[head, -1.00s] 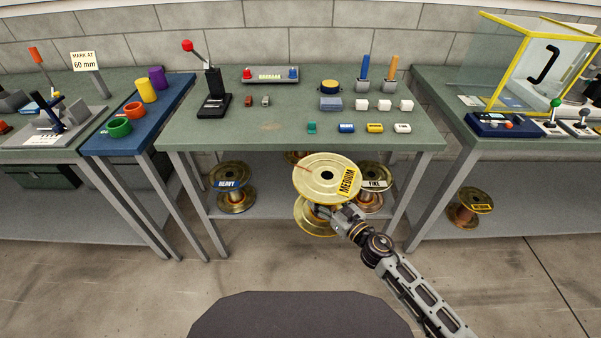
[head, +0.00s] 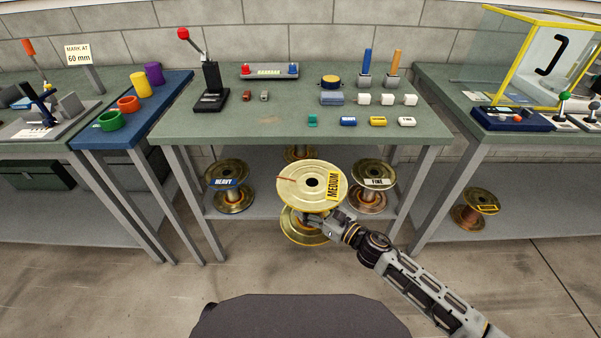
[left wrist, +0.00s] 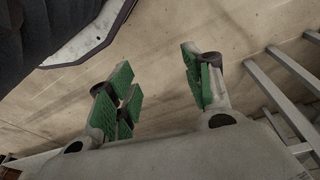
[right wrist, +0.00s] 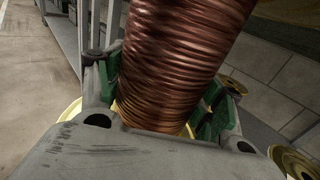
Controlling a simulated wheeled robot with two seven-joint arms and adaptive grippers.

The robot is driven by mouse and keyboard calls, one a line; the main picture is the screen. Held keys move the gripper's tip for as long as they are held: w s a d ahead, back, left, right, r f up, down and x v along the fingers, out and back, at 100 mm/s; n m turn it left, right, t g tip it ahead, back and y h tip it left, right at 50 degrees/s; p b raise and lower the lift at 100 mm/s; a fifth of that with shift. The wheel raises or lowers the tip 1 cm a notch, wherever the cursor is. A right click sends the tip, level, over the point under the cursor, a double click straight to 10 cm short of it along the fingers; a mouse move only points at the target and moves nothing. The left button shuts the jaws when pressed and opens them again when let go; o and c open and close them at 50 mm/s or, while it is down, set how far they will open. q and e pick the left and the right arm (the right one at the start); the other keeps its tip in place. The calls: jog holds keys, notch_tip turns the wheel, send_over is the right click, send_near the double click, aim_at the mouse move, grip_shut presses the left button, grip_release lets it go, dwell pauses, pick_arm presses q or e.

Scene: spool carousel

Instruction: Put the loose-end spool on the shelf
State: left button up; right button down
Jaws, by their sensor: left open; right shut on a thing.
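The spool labelled MEDIUM (head: 312,170) is upright, in front of the middle bench, with a yellow label and gold flanges. My right gripper (head: 322,222) is shut on this spool's copper winding, which also shows in the right wrist view (right wrist: 180,60) between the green pads. The lower shelf (head: 265,209) under the middle bench is partly hidden behind the held spool. My left gripper (left wrist: 160,90) is open and empty over bare floor.
On that shelf stand the HEAVY spool (head: 231,170) at left, the FINE spool (head: 374,170) at right and another spool (head: 301,152) behind, partly hidden. A spool with a yellow label (head: 478,200) stands under the right bench. Bench legs (head: 407,205) flank the shelf.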

jog(key=shift+s+a+f+n+g+y+b, duration=0.2)
jog(key=shift+a+f+n+g+y+b, duration=0.25)
jog(key=shift+b, duration=0.45)
jog(key=shift+s+a+f+n+g+y+b, duration=0.15)
jog(key=shift+a+f+n+g+y+b, duration=0.1)
jog(key=shift+a+f+g+b, duration=0.4)
pick_arm(q)
jog(key=shift+w+d+r+b, duration=0.15)
jog(key=shift+r+b, duration=0.2)
jog(key=shift+r, duration=0.65)
jog(key=shift+w+d+r+b, duration=0.15)
jog(key=shift+r+b, duration=0.2)
jog(key=shift+r, duration=0.6)
pick_arm(e)
jog(key=shift+s+a+f, duration=0.1)
jog(key=shift+a+f, duration=0.05)
jog(key=shift+a, duration=0.2)
pick_arm(q)
jog(key=shift+r+b, duration=0.3)
pick_arm(e)
jog(key=shift+s+a+f+n+y, duration=0.1)
jog(key=shift+a+f+n+y, duration=0.1)
jog(key=shift+n+y, duration=0.1)
